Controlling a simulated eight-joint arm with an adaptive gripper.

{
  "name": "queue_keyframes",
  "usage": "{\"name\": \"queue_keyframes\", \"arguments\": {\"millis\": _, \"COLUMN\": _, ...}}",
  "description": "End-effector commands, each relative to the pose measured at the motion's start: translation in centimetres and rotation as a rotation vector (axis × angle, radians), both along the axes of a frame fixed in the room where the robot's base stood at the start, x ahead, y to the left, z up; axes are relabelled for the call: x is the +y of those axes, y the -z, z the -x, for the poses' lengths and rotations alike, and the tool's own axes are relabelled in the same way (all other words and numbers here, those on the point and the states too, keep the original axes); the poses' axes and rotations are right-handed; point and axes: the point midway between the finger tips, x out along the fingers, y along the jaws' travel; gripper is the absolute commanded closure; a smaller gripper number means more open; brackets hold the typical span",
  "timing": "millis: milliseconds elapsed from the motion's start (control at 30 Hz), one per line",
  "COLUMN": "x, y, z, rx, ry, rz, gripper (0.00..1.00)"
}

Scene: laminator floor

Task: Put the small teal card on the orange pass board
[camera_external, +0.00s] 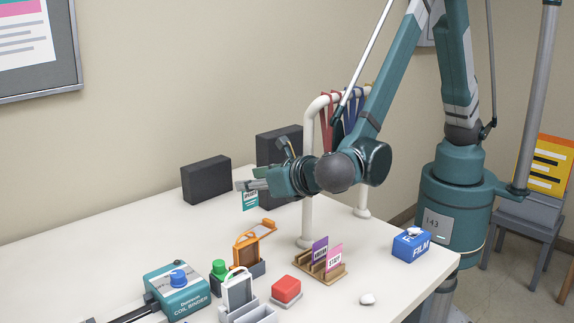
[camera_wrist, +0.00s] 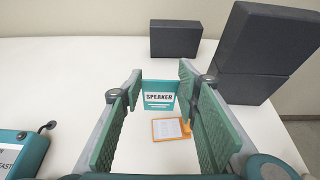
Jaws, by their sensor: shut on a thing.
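The teal card (camera_wrist: 158,99) reads "SPEAKER" and sits upright between my fingertips in the wrist view. In the external view the card (camera_external: 250,201) hangs below the fingertips, clear of the table. My gripper (camera_external: 252,186) is shut on it and points left; its fingers also show in the wrist view (camera_wrist: 160,82). An orange-rimmed board (camera_wrist: 170,137) with a pale middle shows below and beyond the card in the wrist view. In the external view an orange frame (camera_external: 252,234) stands by a dark base, below and apart from the card; I cannot tell whether both are one board.
Dark boxes (camera_external: 206,179) stand at the back. A white rail (camera_external: 307,190) stands right of my gripper. In front are a coil binder (camera_external: 178,291), red button block (camera_external: 286,289), wooden card rack (camera_external: 320,270) and blue film box (camera_external: 411,246). The table's left side is fairly clear.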

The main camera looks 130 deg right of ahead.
Motion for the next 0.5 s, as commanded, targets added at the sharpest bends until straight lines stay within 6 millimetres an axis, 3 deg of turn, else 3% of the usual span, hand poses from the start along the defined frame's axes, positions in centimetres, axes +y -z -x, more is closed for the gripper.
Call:
{"name": "queue_keyframes", "arguments": {"millis": 333, "x": -0.05, "y": 0.04, "z": 0.03, "rx": 0.0, "ry": 0.001, "rz": 0.0, "gripper": 0.73}}
{"name": "queue_keyframes", "arguments": {"millis": 500, "x": -0.04, "y": 1.0, "z": 0.04, "rx": 0.0, "ry": 0.001, "rz": 0.0, "gripper": 0.73}}
